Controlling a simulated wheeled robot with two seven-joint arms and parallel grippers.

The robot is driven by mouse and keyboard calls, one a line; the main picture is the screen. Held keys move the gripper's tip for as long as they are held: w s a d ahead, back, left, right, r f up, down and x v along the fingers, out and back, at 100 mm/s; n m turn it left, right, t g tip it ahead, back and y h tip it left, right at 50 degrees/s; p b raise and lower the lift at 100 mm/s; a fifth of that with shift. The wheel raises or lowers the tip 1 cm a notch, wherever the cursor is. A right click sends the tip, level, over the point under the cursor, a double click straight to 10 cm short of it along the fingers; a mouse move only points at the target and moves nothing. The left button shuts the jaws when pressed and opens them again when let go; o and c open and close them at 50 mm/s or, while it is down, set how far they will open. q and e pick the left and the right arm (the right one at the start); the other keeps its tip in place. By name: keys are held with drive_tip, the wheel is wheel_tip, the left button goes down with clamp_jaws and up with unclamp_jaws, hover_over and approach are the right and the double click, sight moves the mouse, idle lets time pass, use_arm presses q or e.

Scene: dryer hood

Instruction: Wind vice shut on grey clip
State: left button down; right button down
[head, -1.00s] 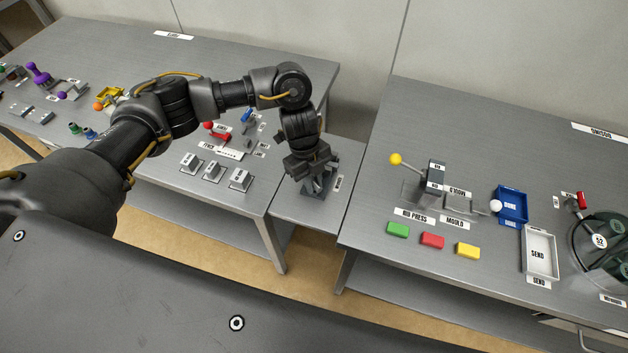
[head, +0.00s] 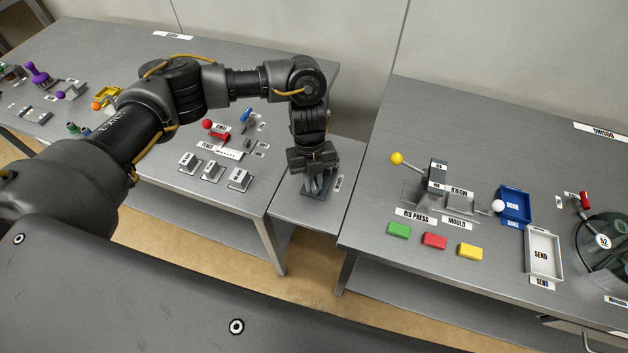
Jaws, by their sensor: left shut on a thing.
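My left gripper (head: 316,180) points down over the small low table between the two benches. It is shut at the top of a dark grey device on a flat base plate (head: 318,194), which appears to be the vice. The gripper and wrist hide most of the vice, so its handle, its jaws and how far they are closed cannot be made out. I cannot pick out the grey clip there; it may be hidden behind the gripper. My right gripper is not in view.
On the right bench are a press with a yellow knob (head: 397,158), a green block (head: 398,230), a red block (head: 434,241), a yellow block (head: 470,251), a blue tray (head: 515,206) and a white tray (head: 543,254).

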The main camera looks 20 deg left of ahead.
use_arm(q)
drive_tip(key=shift+s+f+m, duration=0.1)
drive_tip(key=shift+f+m, duration=0.05)
drive_tip(key=shift+m, duration=0.25)
drive_tip(key=shift+f+m+y+b, duration=0.1)
drive_tip(key=shift+m+y+b, duration=0.25)
drive_tip(key=shift+m, duration=0.95)
drive_tip(key=shift+a+m+b, duration=0.1)
drive_tip(key=shift+m+b, duration=0.2)
drive_tip(key=shift+m, duration=0.1)
drive_tip(key=shift+m+g+y, duration=0.3)
drive_tip(key=shift+m+y, duration=0.05)
drive_tip(key=shift+m, duration=0.35)
